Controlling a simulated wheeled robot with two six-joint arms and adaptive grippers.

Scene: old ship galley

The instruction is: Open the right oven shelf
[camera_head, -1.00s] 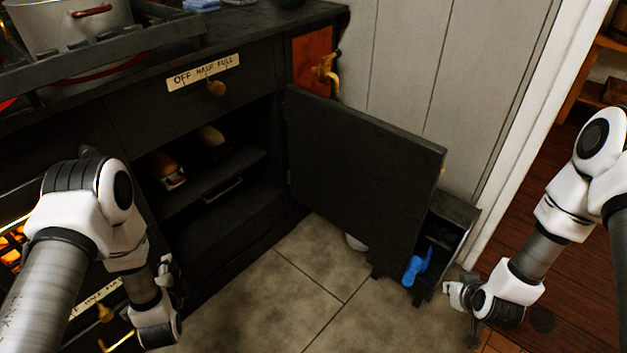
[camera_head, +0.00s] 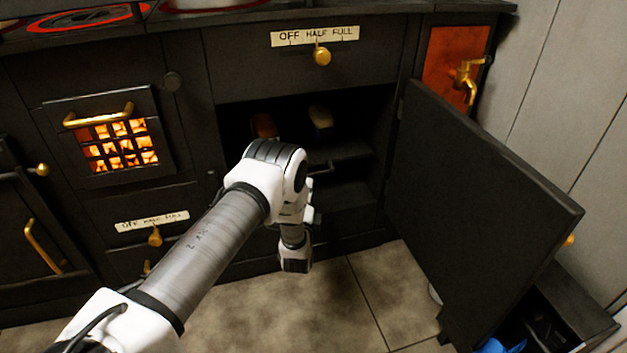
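The right oven's black door (camera_head: 475,205) stands wide open, swung out to the right. Inside the dark opening is a black shelf (camera_head: 345,152) with a small dark handle (camera_head: 323,168) at its front. My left arm reaches in from the lower left, in front of the opening. Its gripper (camera_head: 309,213) is small and mostly hidden behind the wrist, below the shelf handle in the picture; I cannot tell whether it is open or touching anything. My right gripper is out of view.
Two bread-like items, one orange-brown (camera_head: 264,125) and one pale (camera_head: 320,117), are inside the oven. A brass knob (camera_head: 322,55) is above. The glowing fire grate (camera_head: 122,142) is left. A dark crate (camera_head: 565,310) is beyond the door. The tiled floor (camera_head: 340,310) in front is clear.

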